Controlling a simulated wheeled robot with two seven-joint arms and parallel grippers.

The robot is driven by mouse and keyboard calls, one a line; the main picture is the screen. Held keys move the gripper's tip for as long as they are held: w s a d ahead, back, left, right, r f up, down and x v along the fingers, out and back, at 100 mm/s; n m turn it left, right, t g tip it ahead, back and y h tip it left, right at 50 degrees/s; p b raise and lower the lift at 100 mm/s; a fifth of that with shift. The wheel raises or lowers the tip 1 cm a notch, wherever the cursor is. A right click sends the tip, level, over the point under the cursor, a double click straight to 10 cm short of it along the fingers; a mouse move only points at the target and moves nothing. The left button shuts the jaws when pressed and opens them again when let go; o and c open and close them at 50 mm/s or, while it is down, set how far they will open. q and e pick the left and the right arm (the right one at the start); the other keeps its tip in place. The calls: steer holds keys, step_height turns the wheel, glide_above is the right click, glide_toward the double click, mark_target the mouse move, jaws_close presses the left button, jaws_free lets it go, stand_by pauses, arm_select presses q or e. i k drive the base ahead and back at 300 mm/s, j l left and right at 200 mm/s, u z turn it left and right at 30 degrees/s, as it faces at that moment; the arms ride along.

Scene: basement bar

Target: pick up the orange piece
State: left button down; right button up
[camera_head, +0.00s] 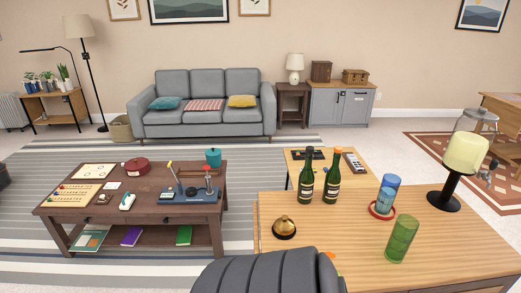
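A small orange piece (331,256) shows at the near left part of the wooden counter (345,230). Only a sliver of it is visible. A dark grey ribbed form at the bottom of the view hides the rest, so I cannot tell its full shape. Neither of my grippers is in the view.
The counter's middle is clear. A low table (150,200) stands left.

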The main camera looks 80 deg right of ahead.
mark_target(331, 255)
steer(key=i+l+z, duration=0.15)
steer(key=i+z, duration=0.6)
steer(key=z, duration=0.15)
steer(key=i+z, duration=0.45)
steer(key=i+j+z, duration=0.25)
steer(key=z, duration=0.2)
steer(key=i+l+z, duration=0.1)
steer(key=z, duration=0.35)
steer(key=i+z, duration=0.25)
steer(key=z, duration=0.15)
steer(key=i+z, duration=0.2)
steer(key=z, duration=0.25)
steer(key=i+j+z, duration=0.15)
steer(key=z, duration=0.3)
steer(key=i+j+z, duration=0.15)
steer(key=z, duration=0.3)
steer(key=i+j+z, duration=0.2)
steer(key=z, duration=0.2)
steer(key=i+j+z, duration=0.15)
steer(key=z, duration=0.3)
steer(key=i+j+z, duration=0.15)
steer(key=z, duration=0.3)
steer(key=k+j, duration=0.05)
